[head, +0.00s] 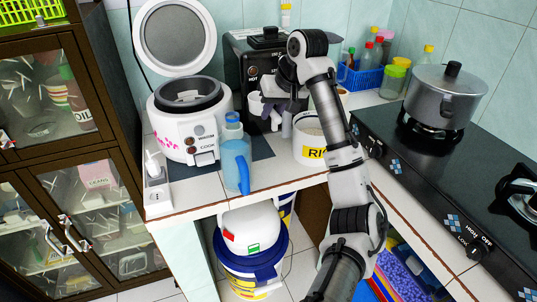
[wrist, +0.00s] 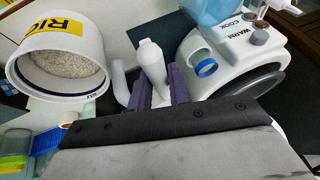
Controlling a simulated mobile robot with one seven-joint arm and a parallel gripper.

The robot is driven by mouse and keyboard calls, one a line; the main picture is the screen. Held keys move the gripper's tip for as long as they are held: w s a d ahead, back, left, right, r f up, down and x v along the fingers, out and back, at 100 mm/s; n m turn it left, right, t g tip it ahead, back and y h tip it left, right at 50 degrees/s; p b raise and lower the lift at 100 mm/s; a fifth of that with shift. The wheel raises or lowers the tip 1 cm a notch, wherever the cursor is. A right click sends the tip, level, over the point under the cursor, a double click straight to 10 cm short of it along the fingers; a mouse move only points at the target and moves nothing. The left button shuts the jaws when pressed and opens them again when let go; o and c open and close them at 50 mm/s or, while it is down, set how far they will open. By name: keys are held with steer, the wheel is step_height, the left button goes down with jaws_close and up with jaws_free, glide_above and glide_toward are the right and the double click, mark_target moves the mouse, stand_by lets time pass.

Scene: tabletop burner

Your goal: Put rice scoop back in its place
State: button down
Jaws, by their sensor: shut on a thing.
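My gripper (head: 276,112) is shut on a slim white object that appears to be the rice scoop (wrist: 152,62). In the wrist view this object stands out between the two purple-grey fingers (wrist: 160,90). In the head view my fingers hide most of it. The white rice container (head: 310,150), with a yellow label, stands open just right of my gripper on the counter. The wrist view shows loose rice in the container (wrist: 92,92). The scoop is outside the container.
The rice cooker (head: 188,125) stands left with its lid up. A blue jug (head: 236,165) stands at its front right. A black machine (head: 262,60) is behind my gripper. The stove (head: 440,160) with a lidded pot (head: 445,95) and a blue basket (head: 362,80) are right.

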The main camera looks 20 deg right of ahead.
step_height(320, 180, down, 15)
steer(key=shift+r+p, duration=0.1)
steer(key=shift+p, duration=0.5)
steer(key=c, duration=1.3)
jaws_free()
steer(key=b+v, duration=0.1)
steer(key=v, duration=1.1)
steer(key=shift+b, duration=0.35)
